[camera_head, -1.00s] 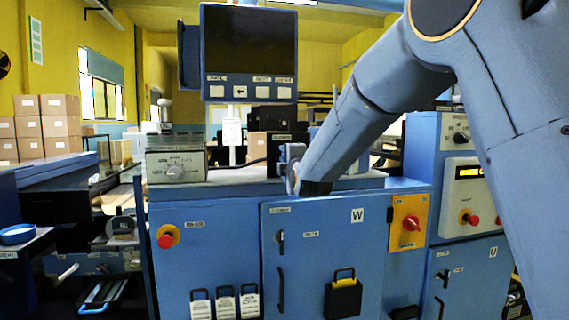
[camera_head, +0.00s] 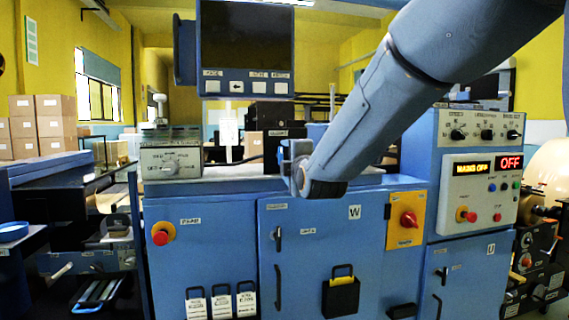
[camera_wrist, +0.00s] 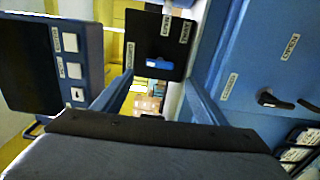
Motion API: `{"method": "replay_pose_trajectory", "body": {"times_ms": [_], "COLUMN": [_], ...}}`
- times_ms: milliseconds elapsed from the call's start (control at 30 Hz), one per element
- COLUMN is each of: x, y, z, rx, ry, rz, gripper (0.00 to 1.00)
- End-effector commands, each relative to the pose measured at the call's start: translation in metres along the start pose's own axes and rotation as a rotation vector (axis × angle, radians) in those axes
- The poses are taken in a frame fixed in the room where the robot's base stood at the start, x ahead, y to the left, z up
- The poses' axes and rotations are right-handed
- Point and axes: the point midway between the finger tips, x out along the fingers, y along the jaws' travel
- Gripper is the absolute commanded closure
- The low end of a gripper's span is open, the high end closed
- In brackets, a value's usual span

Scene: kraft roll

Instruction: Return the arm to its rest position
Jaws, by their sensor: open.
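My arm (camera_head: 400,95) reaches in from the upper right in the head view and slants down to the left. Its end, my gripper (camera_head: 291,160), is in front of the worktop of the blue cabinet (camera_head: 225,265), above the door marked W. It looks empty. In the wrist view, two blue bars that look like my gripper's fingers (camera_wrist: 157,98) stand apart, with nothing visible held between them. The fingertips are small and partly hidden in the head view.
A screen (camera_head: 246,45) stands above the cabinet. A control panel (camera_head: 480,170) at right reads MAINS OFF and OFF. A grey box with a knob (camera_head: 171,163) sits on the worktop.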

Motion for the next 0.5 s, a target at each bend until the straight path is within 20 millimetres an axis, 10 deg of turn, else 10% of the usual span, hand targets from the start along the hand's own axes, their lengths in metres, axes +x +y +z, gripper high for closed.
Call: {"method": "replay_pose_trajectory", "body": {"times_ms": [500], "x": [-0.008], "y": [-0.010], "z": [0.005], "rx": [0.028], "ry": [-0.006], "rz": [-0.028], "gripper": [0.34]}}
